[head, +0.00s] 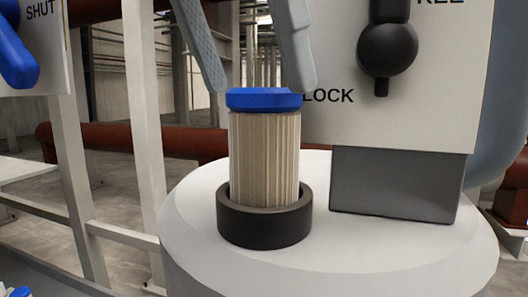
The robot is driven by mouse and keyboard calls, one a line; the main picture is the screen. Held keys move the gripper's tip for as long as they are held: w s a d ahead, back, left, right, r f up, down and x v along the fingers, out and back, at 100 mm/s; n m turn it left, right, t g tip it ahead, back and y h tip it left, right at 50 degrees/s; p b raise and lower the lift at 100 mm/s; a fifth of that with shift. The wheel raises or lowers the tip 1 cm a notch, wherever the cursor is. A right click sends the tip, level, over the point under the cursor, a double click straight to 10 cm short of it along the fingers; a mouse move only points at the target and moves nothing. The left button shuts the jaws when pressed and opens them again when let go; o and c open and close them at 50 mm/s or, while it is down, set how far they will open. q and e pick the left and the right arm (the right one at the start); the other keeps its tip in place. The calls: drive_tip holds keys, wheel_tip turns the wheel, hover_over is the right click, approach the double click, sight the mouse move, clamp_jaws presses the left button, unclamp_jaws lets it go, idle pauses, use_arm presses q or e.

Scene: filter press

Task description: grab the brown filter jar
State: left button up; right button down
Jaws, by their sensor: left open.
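The brown filter jar (264,160) is a beige-brown pleated cylinder with a blue cap (264,99). It stands upright in a black ring holder (265,224) on a round white pedestal (400,262); the ring hides its bottom. My left gripper (259,86) comes down from the top edge, open and empty. Its two grey fingers are spread wider than the cap, one tip on each side at about cap height in the picture. The right fingertip appears close to the cap's edge; I cannot tell whether it touches. My right gripper is not in view.
A white panel (400,120) with a black knob (387,50) and the word LOCK stands right behind the jar, on a grey block (393,184). A blue lever (16,55) marked SHUT is upper left. White posts and a red-brown pipe (185,141) are behind.

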sight(265, 118)
use_arm(q)
drive_tip(key=shift+s+p+x, duration=0.15)
drive_tip(key=shift+x, duration=1.15)
drive_tip(key=shift+s+p+x, duration=0.1)
drive_tip(key=shift+p+x, duration=0.05)
drive_tip(key=shift+x, duration=1.2)
drive_tip(key=shift+c, duration=0.4)
drive_tip(key=c, duration=1.4)
drive_tip(key=shift+d, duration=0.1)
drive_tip(key=shift+r, duration=5)
